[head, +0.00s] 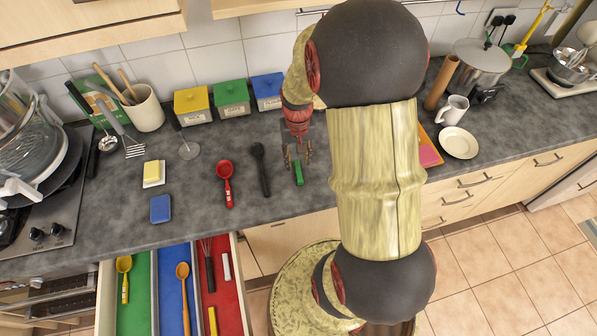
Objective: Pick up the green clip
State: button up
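The green clip (299,175) is a small, narrow green piece on the dark grey counter (330,196), close to its front edge. My gripper (298,160) points down at the clip's far end, with its dark fingers spread apart. The clip's near part shows just below the fingers. The clip's far end is hidden by the gripper, and I cannot tell whether the fingers touch it.
A black spoon (260,170) and a red measuring spoon (227,184) lie left of the clip. Yellow, green (231,98) and blue (267,91) boxes stand behind. An open drawer (237,285) with coloured compartments juts out at the lower left.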

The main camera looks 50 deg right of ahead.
aim_at(298, 171)
jog(key=f, duration=0.2)
jog(key=f+b, duration=0.1)
jog(key=shift+s+a+f, duration=0.1)
jog(key=shift+s+f, duration=0.15)
jog(key=shift+f, duration=0.65)
jog(key=shift+c, duration=0.7)
jog(key=shift+r, duration=0.1)
jog(key=c, duration=0.7)
